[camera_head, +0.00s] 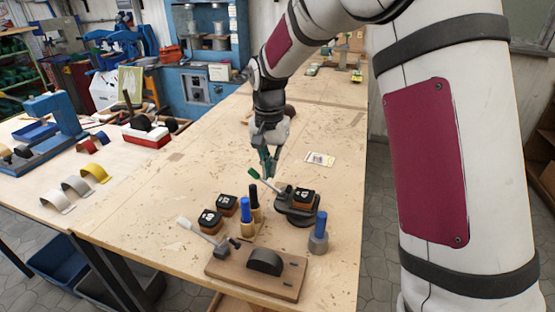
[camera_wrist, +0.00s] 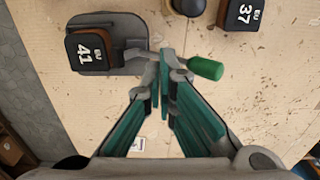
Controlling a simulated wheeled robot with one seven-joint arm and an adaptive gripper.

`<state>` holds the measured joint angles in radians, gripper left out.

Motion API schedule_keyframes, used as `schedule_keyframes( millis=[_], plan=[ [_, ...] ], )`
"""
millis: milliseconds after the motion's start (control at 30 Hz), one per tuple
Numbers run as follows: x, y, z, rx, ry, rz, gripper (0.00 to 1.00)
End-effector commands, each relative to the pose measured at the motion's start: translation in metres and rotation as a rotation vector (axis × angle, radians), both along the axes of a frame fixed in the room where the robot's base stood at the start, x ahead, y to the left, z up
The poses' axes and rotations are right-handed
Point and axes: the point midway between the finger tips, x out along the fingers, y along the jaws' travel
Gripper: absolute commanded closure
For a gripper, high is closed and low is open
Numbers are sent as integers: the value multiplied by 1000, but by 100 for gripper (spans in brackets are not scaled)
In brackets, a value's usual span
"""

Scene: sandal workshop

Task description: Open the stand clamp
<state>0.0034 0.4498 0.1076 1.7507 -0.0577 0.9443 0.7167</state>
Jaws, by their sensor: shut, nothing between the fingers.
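A dark grey stand (camera_head: 290,214) stands right of the middle of the table and carries a black-topped block (camera_head: 305,196). In the wrist view the stand (camera_wrist: 125,66) is at upper left, its block marked EU 41 (camera_wrist: 90,49). Its clamp lever ends in a green handle (camera_head: 254,173), raised and slanting up to the left. My gripper (camera_head: 268,172) points down beside the green handle. In the wrist view my gripper (camera_wrist: 171,55) is shut and empty, its tips across the lever, just beside the green handle (camera_wrist: 205,68). I cannot tell whether they touch.
A wooden board (camera_head: 240,279) with a white-handled lever (camera_head: 184,223) lies at the near edge. Blue-topped and black-topped tools and two EU-marked blocks (camera_head: 210,221) stand between it and the stand. A blue-topped tool (camera_head: 319,235) stands right. A card (camera_head: 320,159) lies behind; the table beyond is mostly clear.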

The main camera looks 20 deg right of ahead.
Motion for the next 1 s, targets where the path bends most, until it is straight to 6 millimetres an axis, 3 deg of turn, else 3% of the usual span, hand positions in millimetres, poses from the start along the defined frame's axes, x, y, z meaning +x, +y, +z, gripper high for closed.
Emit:
schedule_keyframes(
  millis=[800,1000],
  plan=[
    [-6,-9,68,0,-2,0,100],
    [-7,-10,75,-1,-1,0,100]
  ],
)
